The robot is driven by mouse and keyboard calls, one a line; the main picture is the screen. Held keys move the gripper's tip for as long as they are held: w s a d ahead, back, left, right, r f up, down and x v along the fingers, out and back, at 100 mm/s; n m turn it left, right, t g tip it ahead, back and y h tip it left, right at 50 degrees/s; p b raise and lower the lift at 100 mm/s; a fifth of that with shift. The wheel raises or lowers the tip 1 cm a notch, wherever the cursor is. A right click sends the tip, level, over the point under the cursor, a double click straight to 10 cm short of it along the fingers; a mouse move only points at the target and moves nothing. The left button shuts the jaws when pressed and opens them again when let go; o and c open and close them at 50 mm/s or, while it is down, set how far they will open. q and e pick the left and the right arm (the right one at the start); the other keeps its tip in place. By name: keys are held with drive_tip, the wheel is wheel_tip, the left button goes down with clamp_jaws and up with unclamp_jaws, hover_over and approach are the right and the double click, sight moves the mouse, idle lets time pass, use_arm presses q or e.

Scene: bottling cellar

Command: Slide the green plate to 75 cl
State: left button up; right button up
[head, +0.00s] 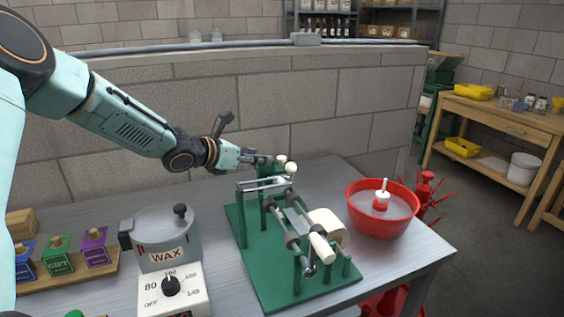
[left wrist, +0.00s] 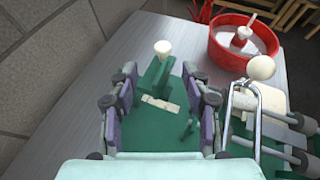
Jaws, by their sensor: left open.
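A green bench device with a flat green base (head: 262,268) stands on the grey table. It carries metal rollers and a cream roll (head: 328,226). In the left wrist view, a small upright green plate (left wrist: 152,76) with a cream knob (left wrist: 162,47) stands on the base. A pale strip (left wrist: 160,103) lies just in front of it; its markings are too small to read. My left gripper (head: 262,158) is at the device's far end. Its open fingers (left wrist: 162,108) are on either side of the strip, with the plate between and just beyond them. My right gripper is not in view.
A grey wax pot (head: 166,240) with a dial box (head: 172,290) stands left of the device. A red bowl (head: 383,222) stands to its right, near the table's edge. A block wall (head: 300,110) rises behind the table. A metal wire arm (left wrist: 245,110) stands right of my fingers.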

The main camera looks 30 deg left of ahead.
sight(280, 157)
use_arm(q)
drive_tip(key=x, duration=0.6)
drive_tip(key=shift+w+d, duration=0.25)
drive_tip(key=shift+w, duration=0.05)
drive_tip(key=shift+w+d+f, duration=0.1)
drive_tip(key=shift+w+d, duration=0.35)
drive_tip(key=shift+w, duration=0.05)
drive_tip(key=shift+a, duration=0.1)
drive_tip(key=shift+a+f, duration=0.1)
drive_tip(key=shift+a, duration=0.05)
drive_tip(key=c, duration=0.5)
clamp_jaws()
